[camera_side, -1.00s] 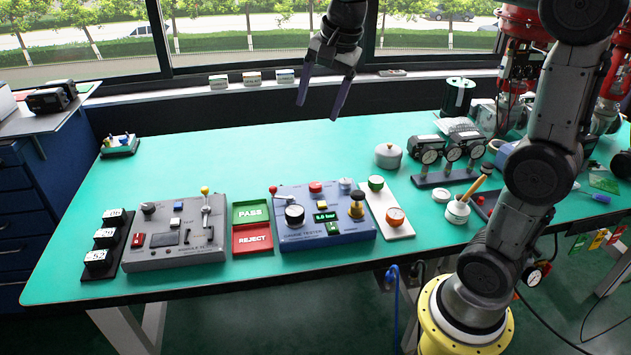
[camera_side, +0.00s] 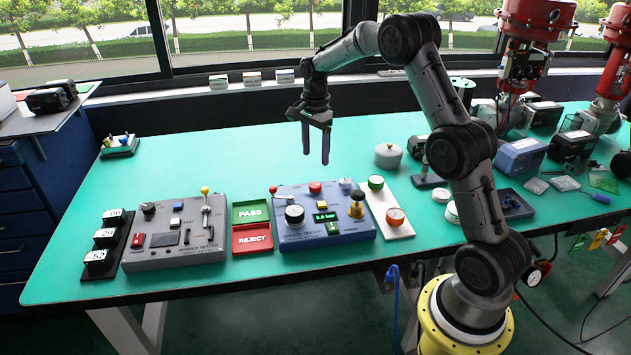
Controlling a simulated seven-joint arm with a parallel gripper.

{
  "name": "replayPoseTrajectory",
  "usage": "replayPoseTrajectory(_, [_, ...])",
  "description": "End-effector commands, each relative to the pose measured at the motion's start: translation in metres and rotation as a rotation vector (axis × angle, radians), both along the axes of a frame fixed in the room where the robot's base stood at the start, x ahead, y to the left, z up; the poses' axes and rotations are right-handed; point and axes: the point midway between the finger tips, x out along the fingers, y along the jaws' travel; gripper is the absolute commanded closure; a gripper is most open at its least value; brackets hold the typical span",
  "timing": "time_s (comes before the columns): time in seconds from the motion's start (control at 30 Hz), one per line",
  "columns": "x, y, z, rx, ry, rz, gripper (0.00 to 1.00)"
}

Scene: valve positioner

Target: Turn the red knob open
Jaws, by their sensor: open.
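My gripper (camera_side: 316,157) is open and empty, its two fingers pointing down. It is in the air above the far edge of the blue gauge tester (camera_side: 300,240), apart from it. On that tester's back edge is a red round knob (camera_side: 315,187), roughly below the fingers. A small red-tipped lever (camera_side: 273,189) sits at its left. To the right, a white plate (camera_side: 400,229) carries an orange-red round knob (camera_side: 396,215) at the front and a green knob (camera_side: 376,183) behind it. I cannot tell which way any knob is turned.
Left of the tester are PASS (camera_side: 250,211) and REJECT (camera_side: 252,238) trays and a grey control box (camera_side: 175,235). A grey lidded pot (camera_side: 388,155) stands behind the plate. My arm hides part of the right side.

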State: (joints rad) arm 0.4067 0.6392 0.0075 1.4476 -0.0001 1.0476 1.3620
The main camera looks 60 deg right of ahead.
Motion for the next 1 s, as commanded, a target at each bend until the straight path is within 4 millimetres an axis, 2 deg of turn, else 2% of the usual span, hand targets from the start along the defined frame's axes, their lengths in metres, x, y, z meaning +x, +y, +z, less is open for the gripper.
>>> replayPoseTrajectory(0.1, [-0.001,0.001,-0.026,0.002,0.005,0.001,0.26])
replayPoseTrajectory(0.3, [-0.001,0.001,-0.063,0.002,0.004,0.001,0.26])
replayPoseTrajectory(0.5, [-0.001,0.001,-0.09,0.0,0.002,0.001,0.26])
replayPoseTrajectory(0.7, [0.0,0.001,-0.1,0.0,-0.001,0.001,0.26])
replayPoseTrajectory(0.97, [0.0,0.001,-0.1,0.0,-0.001,0.001,0.26])
replayPoseTrajectory(1.0, [0.0,0.001,-0.1,0.0,-0.001,0.001,0.33])
